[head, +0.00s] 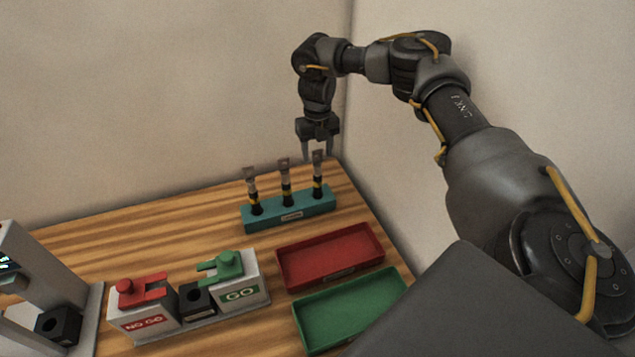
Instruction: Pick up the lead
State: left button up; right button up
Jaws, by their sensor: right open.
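Several leads stand upright in a teal rack at the back of the table: a left lead (253,190), a middle lead (286,182) and a right lead (318,175). Each has a dark lower body, a yellow band and a flat grey tip. The teal rack (290,214) carries a small label on its front. My right gripper (318,155) points down with its fingers open, right at the top of the right lead. I cannot tell whether the fingers are around the tip or behind it. My left gripper is not in view.
A red tray (379,234) and a green tray (300,334) lie in front of the rack. A gauge fixture with NO GO (143,325) and GO (241,294) blocks stands at front left. A grey device (40,275) is at far left. Walls close off the back and right.

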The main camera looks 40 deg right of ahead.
aim_at(318, 166)
notch_tip(318, 166, down, 3)
jog(key=shift+w+d+f+p, duration=0.1)
jog(key=shift+d+p, duration=0.05)
jog(key=shift+p, duration=0.6)
jog(key=shift+f, duration=0.25)
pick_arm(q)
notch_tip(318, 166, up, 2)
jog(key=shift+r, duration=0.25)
pick_arm(e)
grip_shut()
jog(key=shift+r, duration=0.1)
